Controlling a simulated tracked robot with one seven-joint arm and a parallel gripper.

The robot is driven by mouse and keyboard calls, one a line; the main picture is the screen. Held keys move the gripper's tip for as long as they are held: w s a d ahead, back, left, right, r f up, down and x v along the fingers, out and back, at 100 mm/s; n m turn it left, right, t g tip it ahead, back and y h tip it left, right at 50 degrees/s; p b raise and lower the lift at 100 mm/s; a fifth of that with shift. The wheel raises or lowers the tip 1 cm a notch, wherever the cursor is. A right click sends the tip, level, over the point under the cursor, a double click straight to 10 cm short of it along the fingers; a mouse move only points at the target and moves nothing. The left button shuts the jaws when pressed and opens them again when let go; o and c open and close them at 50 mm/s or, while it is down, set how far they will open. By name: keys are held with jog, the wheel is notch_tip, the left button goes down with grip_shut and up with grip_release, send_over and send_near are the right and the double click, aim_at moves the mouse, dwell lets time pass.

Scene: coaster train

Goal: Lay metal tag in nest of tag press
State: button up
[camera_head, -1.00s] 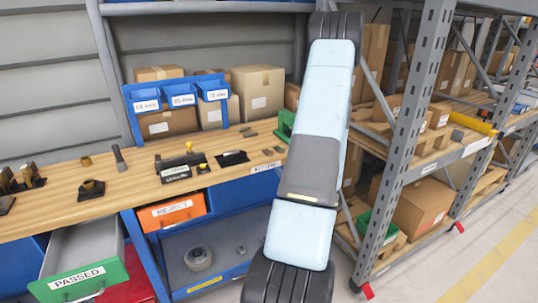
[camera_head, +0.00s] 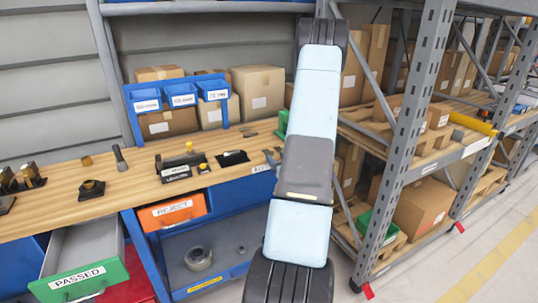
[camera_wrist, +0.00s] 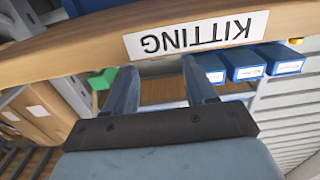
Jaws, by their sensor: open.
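A dark press-like device with a yellow knob (camera_head: 182,163) stands on the wooden bench, left of my arm; I take it for the tag press. Its nest is too small to make out. A small flat grey piece (camera_head: 250,134) lies farther back on the bench; I cannot tell whether it is the metal tag. My gripper (camera_wrist: 160,78) is open and empty in the wrist view, its fingers near the bench edge with the upside-down KITTING label (camera_wrist: 196,35). In the head view my arm hides most of the gripper.
A black holder (camera_head: 232,158) sits right of the press. An orange REJECT drawer (camera_head: 172,211) and an open PASSED drawer (camera_head: 78,284) are below the bench (camera_head: 130,185). Blue bins (camera_head: 181,95) stand behind. A grey rack post (camera_head: 408,140) rises right of my arm.

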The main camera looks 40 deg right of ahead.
aim_at(271, 153)
jog(key=x, duration=0.4)
jog(key=shift+f, duration=0.1)
jog(key=c, duration=1)
